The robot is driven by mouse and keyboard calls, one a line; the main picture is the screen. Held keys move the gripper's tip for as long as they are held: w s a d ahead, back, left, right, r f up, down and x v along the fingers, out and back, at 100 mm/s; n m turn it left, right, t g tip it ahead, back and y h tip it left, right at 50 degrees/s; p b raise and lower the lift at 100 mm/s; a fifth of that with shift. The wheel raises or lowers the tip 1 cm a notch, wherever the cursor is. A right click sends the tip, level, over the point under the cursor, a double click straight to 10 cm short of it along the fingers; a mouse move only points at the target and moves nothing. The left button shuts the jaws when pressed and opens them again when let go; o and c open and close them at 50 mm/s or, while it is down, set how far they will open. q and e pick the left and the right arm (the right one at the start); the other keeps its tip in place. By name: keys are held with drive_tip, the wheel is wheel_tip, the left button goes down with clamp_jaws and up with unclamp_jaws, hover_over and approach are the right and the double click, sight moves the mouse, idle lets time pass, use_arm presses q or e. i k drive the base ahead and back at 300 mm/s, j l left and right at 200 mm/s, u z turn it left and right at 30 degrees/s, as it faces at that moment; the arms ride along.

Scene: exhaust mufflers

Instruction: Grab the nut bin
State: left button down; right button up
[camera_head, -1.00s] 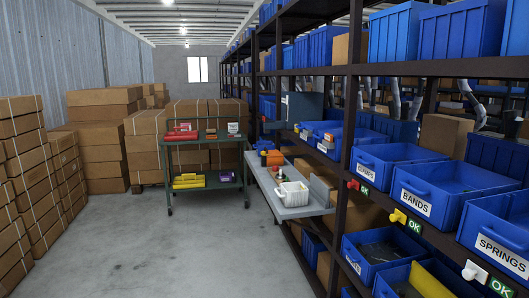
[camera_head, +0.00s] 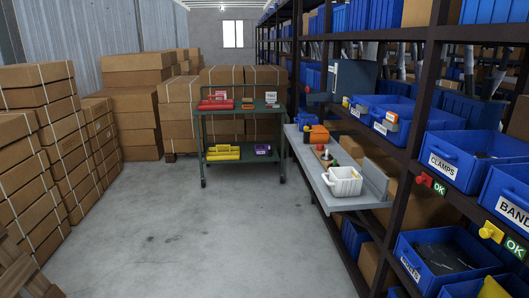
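No bin can be clearly read as the nut bin. A blue bin (camera_head: 455,284) on the lower right shelf has a white front label (camera_head: 410,269) too small and slanted to read surely; dark contents show inside it. Above it stand a blue bin labelled CLAMPS (camera_head: 455,176) and one labelled BANDS (camera_head: 508,190), cut by the right edge. Smaller blue bins (camera_head: 390,128) stand farther back on the shelf. A white basket (camera_head: 345,181) stands on a grey ledge (camera_head: 318,173) jutting from the rack. Neither of my grippers is in view.
A green cart (camera_head: 243,151) with red and yellow items stands in mid-aisle, before stacked cartons (camera_head: 225,100). More cartons (camera_head: 50,130) line the left wall, with a brown wooden object (camera_head: 20,270) at the lower left corner. The grey floor (camera_head: 200,235) between is clear.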

sight(305, 122)
drive_tip(key=i+u, duration=0.2)
drive_tip(key=i, duration=2.2)
